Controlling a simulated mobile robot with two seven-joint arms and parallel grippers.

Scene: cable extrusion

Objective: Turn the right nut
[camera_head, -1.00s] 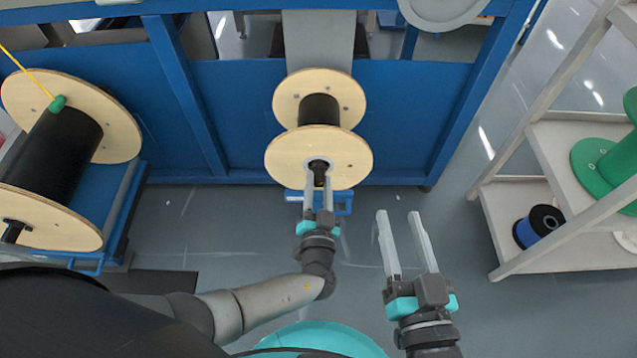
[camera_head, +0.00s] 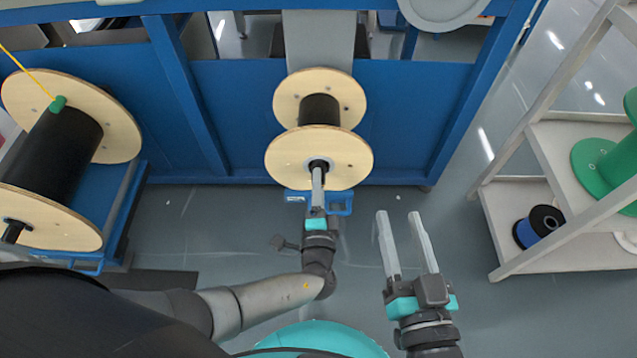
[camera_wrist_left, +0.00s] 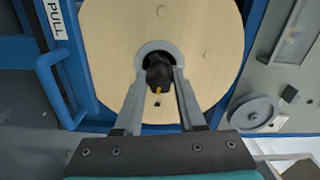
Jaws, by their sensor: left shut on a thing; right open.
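The middle wooden spool (camera_head: 340,165) with a black core stands against the blue frame. A dark nut (camera_wrist_left: 160,77) sits at the centre of its near face in the left wrist view, with a grey ring around it and a small yellow mark. My left gripper (camera_head: 317,172) reaches the spool's centre and is shut on this nut, one finger on each side; the fingers partly hide it. In the head view the fingers overlap, edge-on. My right gripper (camera_head: 400,213) is open and empty over the floor, right of the spool.
A larger wooden spool (camera_head: 120,125) with a yellow cable stands at the left on a blue stand. A shelf (camera_head: 510,225) at the right holds a green spool (camera_head: 600,165) and a blue reel (camera_head: 538,227). A blue handle (camera_wrist_left: 55,85) is beside the middle spool. Floor around my right gripper is clear.

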